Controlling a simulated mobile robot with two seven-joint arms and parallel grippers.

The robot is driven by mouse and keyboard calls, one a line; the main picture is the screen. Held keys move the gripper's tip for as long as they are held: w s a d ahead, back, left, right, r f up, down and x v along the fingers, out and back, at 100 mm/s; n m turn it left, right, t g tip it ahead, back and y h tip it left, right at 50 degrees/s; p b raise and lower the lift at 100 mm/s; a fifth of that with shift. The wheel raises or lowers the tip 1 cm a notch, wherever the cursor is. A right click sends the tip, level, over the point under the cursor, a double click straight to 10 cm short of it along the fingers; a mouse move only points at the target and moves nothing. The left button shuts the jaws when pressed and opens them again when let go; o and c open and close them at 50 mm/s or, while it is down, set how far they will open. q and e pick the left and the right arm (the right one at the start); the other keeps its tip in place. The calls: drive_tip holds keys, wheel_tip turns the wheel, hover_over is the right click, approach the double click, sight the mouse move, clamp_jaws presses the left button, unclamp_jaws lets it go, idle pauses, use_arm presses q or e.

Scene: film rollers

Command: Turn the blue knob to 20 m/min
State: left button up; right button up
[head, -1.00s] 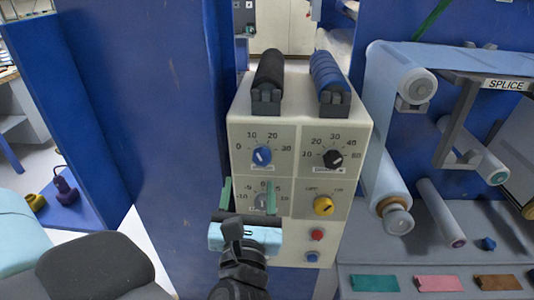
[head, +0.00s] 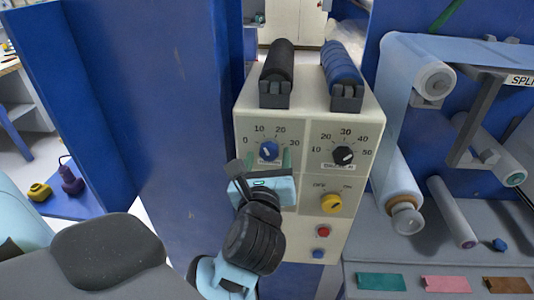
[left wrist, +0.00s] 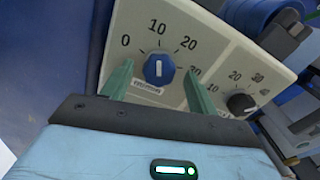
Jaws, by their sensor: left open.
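The blue knob (head: 268,151) sits at the upper left of the beige control panel (head: 325,118), under a scale marked 0, 10, 20 and 30. In the left wrist view the knob (left wrist: 159,69) shows a white mark, upright in the picture, roughly in line with the 10. My left gripper (head: 271,160) is open just below and in front of the knob. In the left wrist view its green fingers (left wrist: 158,72) stand on either side of the knob, with gaps; whether the tips reach its depth is unclear. My right gripper is not in view.
A black knob (head: 343,155) is right of the blue one. A yellow knob (head: 331,203), red button (head: 323,230) and blue button (head: 318,253) are below it. Film rollers (head: 405,215) stand to the right.

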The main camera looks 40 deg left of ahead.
use_arm(q)
drive_tip(key=shift+x, duration=0.75)
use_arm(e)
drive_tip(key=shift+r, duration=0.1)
use_arm(q)
drive_tip(key=c, duration=1)
drive_tip(key=shift+r+m+p, duration=0.1)
drive_tip(key=shift+m+p, duration=0.3)
drive_tip(key=shift+p, duration=0.05)
drive_tip(key=m+p, duration=0.5)
drive_tip(key=m, duration=0.1)
drive_tip(key=shift+r+p, duration=0.2)
drive_tip(key=shift+p, duration=0.15)
drive_tip(key=shift+f+m, duration=0.2)
drive_tip(key=shift+m, duration=0.5)
drive_tip(key=shift+d+f+m+p, duration=0.1)
drive_tip(key=shift+m+p, duration=0.25)
drive_tip(key=shift+m, duration=0.45)
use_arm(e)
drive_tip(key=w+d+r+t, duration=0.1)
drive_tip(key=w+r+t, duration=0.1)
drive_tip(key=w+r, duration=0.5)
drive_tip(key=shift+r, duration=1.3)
use_arm(q)
drive_tip(key=o, duration=1)
